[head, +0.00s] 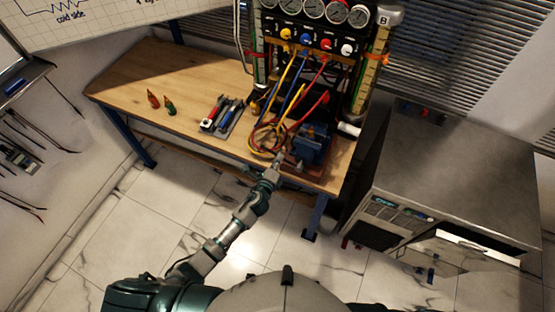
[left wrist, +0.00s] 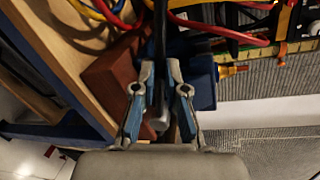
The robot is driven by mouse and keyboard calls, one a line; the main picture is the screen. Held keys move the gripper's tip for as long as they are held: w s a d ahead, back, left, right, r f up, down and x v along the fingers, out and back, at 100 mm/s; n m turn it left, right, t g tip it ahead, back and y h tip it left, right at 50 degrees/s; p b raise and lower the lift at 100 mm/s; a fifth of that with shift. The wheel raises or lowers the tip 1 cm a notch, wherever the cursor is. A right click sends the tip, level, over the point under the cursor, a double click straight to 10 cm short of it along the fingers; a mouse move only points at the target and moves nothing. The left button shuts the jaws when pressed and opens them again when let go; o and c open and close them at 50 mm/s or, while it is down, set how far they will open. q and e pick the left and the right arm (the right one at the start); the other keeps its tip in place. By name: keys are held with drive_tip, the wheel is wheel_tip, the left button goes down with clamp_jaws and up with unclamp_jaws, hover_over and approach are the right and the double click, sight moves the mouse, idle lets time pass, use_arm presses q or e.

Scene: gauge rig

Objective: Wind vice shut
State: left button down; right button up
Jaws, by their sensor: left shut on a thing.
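The blue vice (head: 312,146) sits at the front right of the wooden bench, on a reddish-brown base (left wrist: 108,76). My left gripper (head: 279,161) reaches the vice from the front left. In the left wrist view, my left gripper (left wrist: 160,72) has its two fingers on either side of a dark bar with a grey round end (left wrist: 158,120), which looks like the vice handle. The gripper is shut on it. Part of the blue vice body (left wrist: 205,85) shows beside the right finger. The jaw gap is hidden. My right gripper is not in view.
Red and yellow hoses (head: 265,135) coil beside the vice and rise to a gauge panel (head: 315,40). A grey cabinet (head: 460,170) stands to the right.

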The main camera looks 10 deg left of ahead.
use_arm(q)
drive_tip(key=shift+s+d+f, duration=0.2)
drive_tip(key=shift+s+f, duration=0.05)
idle(0.3)
drive_tip(key=c, duration=1.5)
unclamp_jaws()
drive_tip(key=shift+o, duration=1.4)
drive_tip(key=shift+s+r, duration=0.15)
drive_tip(key=shift+r, duration=0.05)
drive_tip(key=shift+a+r, duration=0.1)
drive_tip(key=shift+r, duration=0.05)
drive_tip(key=shift+s+a, duration=0.1)
